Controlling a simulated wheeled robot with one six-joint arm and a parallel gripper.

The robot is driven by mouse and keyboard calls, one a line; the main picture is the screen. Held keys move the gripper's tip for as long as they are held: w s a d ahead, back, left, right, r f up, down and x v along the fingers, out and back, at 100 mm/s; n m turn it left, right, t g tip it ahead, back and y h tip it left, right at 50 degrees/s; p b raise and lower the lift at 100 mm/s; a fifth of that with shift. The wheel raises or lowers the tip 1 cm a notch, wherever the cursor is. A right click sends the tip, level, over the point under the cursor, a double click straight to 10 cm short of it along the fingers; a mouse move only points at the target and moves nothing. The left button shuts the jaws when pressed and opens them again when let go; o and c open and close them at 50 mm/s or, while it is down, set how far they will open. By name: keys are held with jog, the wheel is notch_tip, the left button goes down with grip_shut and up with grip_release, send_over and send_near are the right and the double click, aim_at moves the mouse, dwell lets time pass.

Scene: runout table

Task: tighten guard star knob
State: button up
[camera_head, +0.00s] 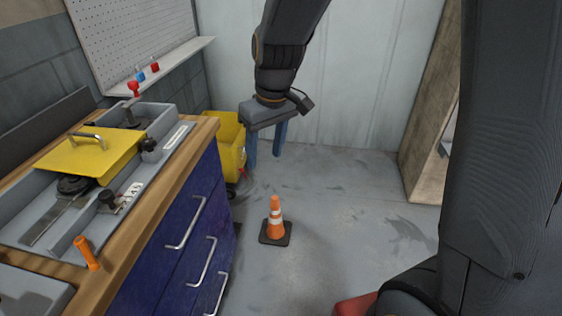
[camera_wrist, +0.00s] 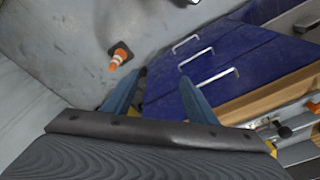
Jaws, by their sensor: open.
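A yellow guard plate (camera_head: 92,155) with a metal handle sits over the grey machine bed on the wooden bench top. A black knob (camera_head: 149,145) stands at the guard's right edge, and a second black knob (camera_head: 108,198) stands nearer on the bed's side. I cannot tell from their shape which is the guard star knob. My gripper (camera_head: 264,160) hangs open and empty, blue fingers down, right of the bench and well apart from both knobs. In the wrist view the open fingers (camera_wrist: 162,77) point towards the floor and blue drawers; a dark knob (camera_wrist: 285,131) shows at lower right.
The bench has blue drawers (camera_head: 184,240) with protruding handles. An orange cone (camera_head: 275,218) stands on the floor, and a yellow bin (camera_head: 228,145) stands behind the bench. An orange-handled piece (camera_head: 87,253) is at the bench's near edge. Air above the bench is clear.

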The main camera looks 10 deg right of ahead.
jog(key=shift+m, duration=0.7)
jog(key=shift+s+d+f, duration=0.3)
jog(key=shift+s+d, duration=0.5)
jog(key=shift+s+d+f, duration=0.3)
jog(key=shift+s+d, duration=0.5)
